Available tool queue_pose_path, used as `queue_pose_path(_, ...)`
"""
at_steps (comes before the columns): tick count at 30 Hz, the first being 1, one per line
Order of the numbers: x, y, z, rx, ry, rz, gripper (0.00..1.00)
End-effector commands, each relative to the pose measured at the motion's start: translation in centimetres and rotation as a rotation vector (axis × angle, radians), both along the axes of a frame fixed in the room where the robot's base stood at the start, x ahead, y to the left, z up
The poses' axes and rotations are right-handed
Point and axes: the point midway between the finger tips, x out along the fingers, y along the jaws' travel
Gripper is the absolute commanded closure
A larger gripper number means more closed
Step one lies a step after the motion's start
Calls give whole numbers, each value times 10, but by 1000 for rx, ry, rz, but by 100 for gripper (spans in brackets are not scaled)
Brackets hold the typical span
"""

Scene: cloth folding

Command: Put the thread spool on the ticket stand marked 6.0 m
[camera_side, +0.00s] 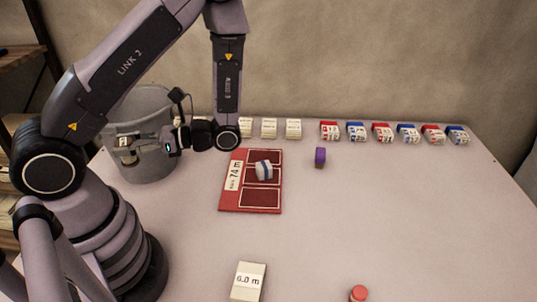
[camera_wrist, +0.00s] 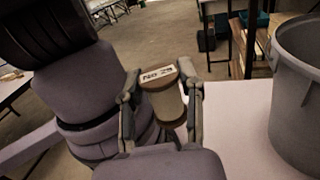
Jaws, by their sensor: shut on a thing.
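My gripper (camera_side: 130,146) is turned sideways in front of the grey bin, toward the left of the side view. It is shut on the thread spool (camera_wrist: 166,102), which has brown ends, a pale wound middle and a white label reading something like "No 29". In the wrist view the two fingers (camera_wrist: 161,108) press on both sides of the spool. In the side view the spool (camera_side: 126,143) is small and partly covered by the gripper. The ticket stand marked 6.0 m (camera_side: 248,281) is a pale block at the front middle of the table, well away from my gripper.
A grey bin (camera_side: 146,172) stands behind my gripper. A purple block (camera_side: 320,157) and red-topped item (camera_side: 359,293) stand apart. White, red and blue packs (camera_side: 382,133) line the back. The table's right is clear.

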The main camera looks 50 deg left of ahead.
Motion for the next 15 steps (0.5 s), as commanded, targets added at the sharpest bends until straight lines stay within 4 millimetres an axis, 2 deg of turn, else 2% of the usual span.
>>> queue_pose_path(3, -21, -38, -8, 0, 3, 297, 91)
queue_pose_path(6, -26, -75, -16, 1, 5, 548, 91)
queue_pose_path(12, -9, -136, -34, 2, 5, 1024, 91)
queue_pose_path(15, 2, -152, -44, 3, 7, 1235, 91)
